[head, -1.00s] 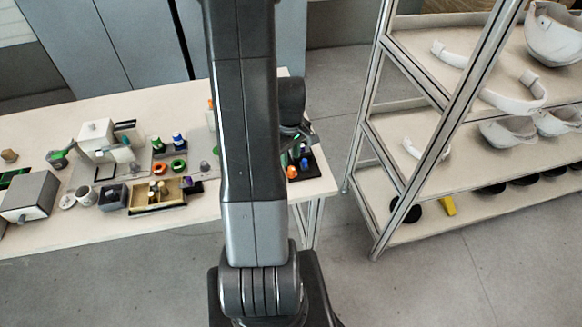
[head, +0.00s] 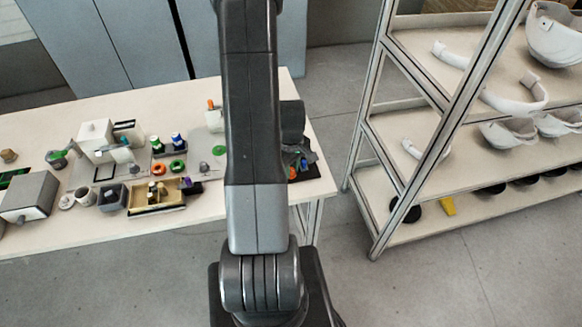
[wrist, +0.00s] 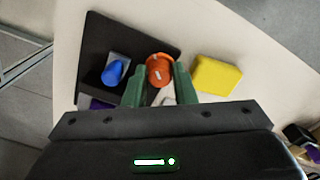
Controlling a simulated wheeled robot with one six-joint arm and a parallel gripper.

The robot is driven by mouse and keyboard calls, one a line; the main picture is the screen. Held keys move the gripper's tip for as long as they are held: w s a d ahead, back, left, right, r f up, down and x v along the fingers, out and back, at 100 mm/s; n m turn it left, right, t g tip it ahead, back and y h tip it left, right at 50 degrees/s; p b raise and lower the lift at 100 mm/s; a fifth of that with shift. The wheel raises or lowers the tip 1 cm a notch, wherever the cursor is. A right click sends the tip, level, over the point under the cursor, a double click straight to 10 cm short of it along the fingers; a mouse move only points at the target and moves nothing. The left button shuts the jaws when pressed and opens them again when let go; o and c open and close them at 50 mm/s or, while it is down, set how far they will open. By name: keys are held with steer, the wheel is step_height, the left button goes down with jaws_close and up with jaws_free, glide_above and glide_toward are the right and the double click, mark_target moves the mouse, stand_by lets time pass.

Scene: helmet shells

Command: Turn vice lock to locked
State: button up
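My gripper (wrist: 160,82) has two green fingers, spread apart, in the wrist view. An orange round piece (wrist: 159,68) lies in line with the gap between the fingertips, with no clear contact. A blue knob-like piece (wrist: 113,73) on a grey base sits left of the fingers on a black mat (wrist: 98,38). A yellow block (wrist: 215,74) lies to the right. I cannot tell which piece is the vice lock or how it is set. In the head view, the gripper is at the table's right end, mostly hidden behind my arm.
The white table (head: 60,236) carries a grey box (head: 30,196), a tray of small parts (head: 157,208) and orange and green rings to the left. A shelf rack (head: 440,143) with white helmet shells stands on the right. Open floor separates table and rack.

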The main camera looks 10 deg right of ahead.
jaws_close()
steer(key=shift+f+m+b, duration=0.1)
steer(key=shift+m+b, duration=0.3)
steer(key=m+b, duration=0.2)
steer(key=shift+m, duration=0.4)
steer(key=m+b, duration=0.2)
steer(key=m, duration=0.2)
steer(key=shift+m+b, duration=0.3)
steer(key=shift+b, duration=0.1)
steer(key=m+b, duration=0.2)
steer(key=m, duration=0.3)
steer(key=shift+m+b, duration=0.75)
steer(key=shift+m, duration=1.55)
